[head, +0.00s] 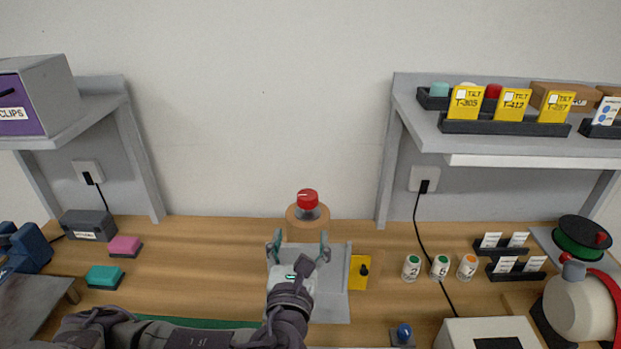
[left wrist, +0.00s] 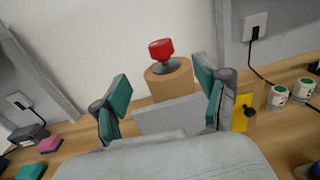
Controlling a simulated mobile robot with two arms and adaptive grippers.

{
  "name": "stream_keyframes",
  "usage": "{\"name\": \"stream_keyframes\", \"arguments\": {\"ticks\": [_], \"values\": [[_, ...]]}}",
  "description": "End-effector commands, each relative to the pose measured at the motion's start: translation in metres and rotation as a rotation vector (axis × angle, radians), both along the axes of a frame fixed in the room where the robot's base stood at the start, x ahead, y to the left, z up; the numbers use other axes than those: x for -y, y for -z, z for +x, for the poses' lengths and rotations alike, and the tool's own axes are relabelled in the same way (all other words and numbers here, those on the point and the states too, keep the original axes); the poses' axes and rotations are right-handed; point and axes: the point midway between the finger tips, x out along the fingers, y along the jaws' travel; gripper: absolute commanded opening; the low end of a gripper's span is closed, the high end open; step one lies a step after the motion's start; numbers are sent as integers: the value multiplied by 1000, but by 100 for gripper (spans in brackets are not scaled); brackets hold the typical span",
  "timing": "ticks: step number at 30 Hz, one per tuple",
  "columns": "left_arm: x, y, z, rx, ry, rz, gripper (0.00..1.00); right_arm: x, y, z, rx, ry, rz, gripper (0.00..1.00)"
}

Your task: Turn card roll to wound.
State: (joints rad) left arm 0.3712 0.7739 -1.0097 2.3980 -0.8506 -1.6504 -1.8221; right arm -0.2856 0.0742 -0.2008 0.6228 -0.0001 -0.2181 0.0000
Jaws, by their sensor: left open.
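A red knob (head: 307,198) on a dark base sits on top of a round wooden block (head: 308,218) at the back of the bench. It also shows in the left wrist view (left wrist: 161,50), between and beyond the fingers. No label marks it as the card roll, so I cannot tell whether it is. My left gripper (head: 300,245) is open and empty in front of the block, with its teal-padded fingers spread apart. The fingers also show in the left wrist view (left wrist: 162,88). A green reel with a red handle (head: 581,238) stands at the far right. My right gripper is out of view.
A grey metal stand (head: 333,300) lies under and behind my left gripper, with a yellow switch plate (head: 360,272) beside it. Several small pots (head: 411,267) and a kettle (head: 580,308) stand to the right. Shelves (head: 520,146) overhang both sides. Bench between the pink block (head: 125,245) and stand is clear.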

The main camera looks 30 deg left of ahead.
Motion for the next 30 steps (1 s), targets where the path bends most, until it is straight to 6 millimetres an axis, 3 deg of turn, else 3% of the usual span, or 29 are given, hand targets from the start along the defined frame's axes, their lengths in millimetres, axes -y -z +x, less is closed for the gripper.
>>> {"name": "stream_keyframes", "arguments": {"ticks": [3, 6, 21, 30], "values": [[-2, -1, 6, 1, -1, 2, 73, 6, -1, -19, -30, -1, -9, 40], [-8, -2, 18, 2, -2, 5, 73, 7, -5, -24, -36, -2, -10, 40], [-45, -2, 109, 0, -3, 2, 73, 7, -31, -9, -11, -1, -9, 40], [-52, 0, 128, 0, 1, 0, 73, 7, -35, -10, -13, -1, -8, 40]]}}
